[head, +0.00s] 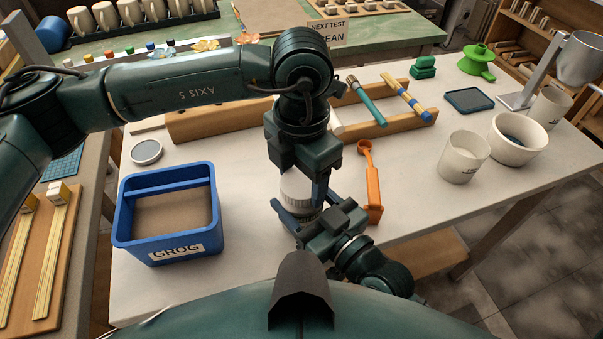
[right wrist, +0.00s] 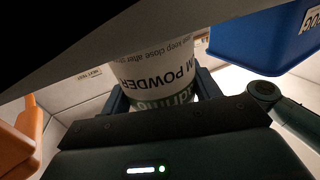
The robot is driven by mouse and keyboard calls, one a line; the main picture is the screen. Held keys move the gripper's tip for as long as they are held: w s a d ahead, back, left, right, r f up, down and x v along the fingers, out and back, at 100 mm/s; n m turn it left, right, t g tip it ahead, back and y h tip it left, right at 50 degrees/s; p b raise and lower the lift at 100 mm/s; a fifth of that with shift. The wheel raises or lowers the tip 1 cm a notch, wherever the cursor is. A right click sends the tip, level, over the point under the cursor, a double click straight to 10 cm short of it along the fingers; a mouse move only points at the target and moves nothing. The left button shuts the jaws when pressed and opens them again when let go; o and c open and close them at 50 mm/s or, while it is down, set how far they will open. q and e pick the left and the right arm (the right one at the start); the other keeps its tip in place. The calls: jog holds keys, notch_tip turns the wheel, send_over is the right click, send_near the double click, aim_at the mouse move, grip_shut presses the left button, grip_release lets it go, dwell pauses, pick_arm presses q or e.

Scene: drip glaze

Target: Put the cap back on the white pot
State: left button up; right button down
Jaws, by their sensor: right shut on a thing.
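The white pot (head: 302,211) is near the front of the white table. In the right wrist view it shows as a white pot (right wrist: 160,72) with black "POWDER" lettering and a green band. My right gripper (head: 305,217) is shut around it, with one finger on each side (right wrist: 160,90). My left gripper (head: 301,178) points down directly over the pot. Its fingertips are mostly hidden by its own body, so its opening is unclear. A pale rounded part shows just under it; I cannot tell whether this is the cap or the pot's top.
A blue GROG bin (head: 165,213) stands left of the pot, and a grey round dish (head: 147,152) lies behind it. An orange scoop (head: 370,182) lies close on the right. A wooden tool rack (head: 215,120) is behind. White vessels (head: 463,157) stand far right.

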pick_arm(q)
jog(key=o, duration=0.5)
notch_tip(320, 180, up, 12)
jog(key=shift+r, duration=0.1)
dwell(0.4)
pick_arm(e)
jog(key=shift+c, duration=1.4)
grip_release()
